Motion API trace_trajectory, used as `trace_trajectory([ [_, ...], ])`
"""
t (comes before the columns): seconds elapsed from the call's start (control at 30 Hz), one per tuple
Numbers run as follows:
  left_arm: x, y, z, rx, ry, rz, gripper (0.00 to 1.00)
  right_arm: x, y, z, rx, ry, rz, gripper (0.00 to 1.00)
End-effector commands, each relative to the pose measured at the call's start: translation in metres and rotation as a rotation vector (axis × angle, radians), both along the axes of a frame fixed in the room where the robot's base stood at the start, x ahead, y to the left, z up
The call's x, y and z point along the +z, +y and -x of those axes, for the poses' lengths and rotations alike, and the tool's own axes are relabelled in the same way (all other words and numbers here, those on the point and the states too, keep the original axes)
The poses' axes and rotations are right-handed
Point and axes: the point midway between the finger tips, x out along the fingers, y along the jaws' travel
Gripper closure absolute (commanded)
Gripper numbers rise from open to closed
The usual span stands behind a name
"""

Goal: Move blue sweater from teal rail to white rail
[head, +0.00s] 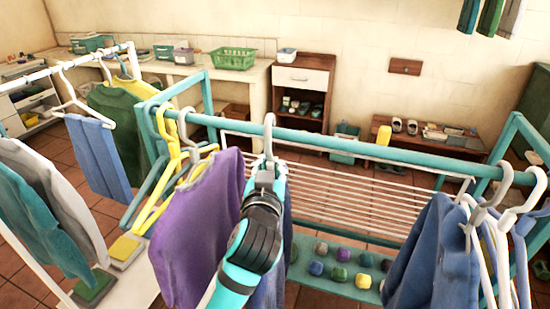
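The teal rail (390,154) crosses the middle of the head view. A blue garment (270,292) hangs below it, largely hidden behind my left arm. A grey hanger hook (269,124) sits over the rail directly above it. My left gripper (266,172) is at the neck of that hanger, just under the rail; its fingers are too hidden to tell whether they are shut on it. Another blue sweater (432,262) hangs at the right end of the teal rail. The white rail (92,55) is at the left. My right gripper is not in view.
A purple sweater (195,235) hangs close left of my arm, beside yellow hangers (168,150). Blue trousers (98,155), a green garment (122,125) and a teal sweater (35,220) hang at the white rail side. Coloured blocks (338,273) lie on a low teal shelf.

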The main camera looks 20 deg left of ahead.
Motion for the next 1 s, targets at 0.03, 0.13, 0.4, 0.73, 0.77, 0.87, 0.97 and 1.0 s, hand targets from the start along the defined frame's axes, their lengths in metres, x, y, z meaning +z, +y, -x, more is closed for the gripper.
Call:
trace_trajectory([
  [0.03, 0.003, 0.0, 0.009, -0.002, -0.004, 0.002, 1.0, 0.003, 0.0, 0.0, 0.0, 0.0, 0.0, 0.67],
  [0.13, 0.005, 0.001, 0.024, -0.001, -0.003, 0.0, 1.0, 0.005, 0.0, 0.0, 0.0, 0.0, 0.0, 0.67],
  [0.4, 0.008, 0.002, 0.063, -0.001, -0.002, 0.002, 1.0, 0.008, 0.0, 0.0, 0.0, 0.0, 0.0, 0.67],
  [0.73, 0.009, 0.003, 0.073, 0.0, -0.004, -0.001, 1.0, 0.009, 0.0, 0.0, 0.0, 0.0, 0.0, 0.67],
  [0.77, 0.009, 0.003, 0.073, 0.0, -0.004, -0.001, 1.0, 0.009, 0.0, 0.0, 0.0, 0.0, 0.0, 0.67],
  [0.87, 0.009, 0.003, 0.073, 0.0, -0.004, -0.001, 1.0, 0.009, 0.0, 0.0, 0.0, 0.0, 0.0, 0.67],
  [0.97, 0.009, 0.003, 0.073, 0.0, -0.004, -0.001, 1.0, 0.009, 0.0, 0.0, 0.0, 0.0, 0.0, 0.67],
  [1.0, 0.009, 0.003, 0.073, 0.0, -0.004, -0.001, 1.0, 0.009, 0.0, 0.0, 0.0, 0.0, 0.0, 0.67],
])
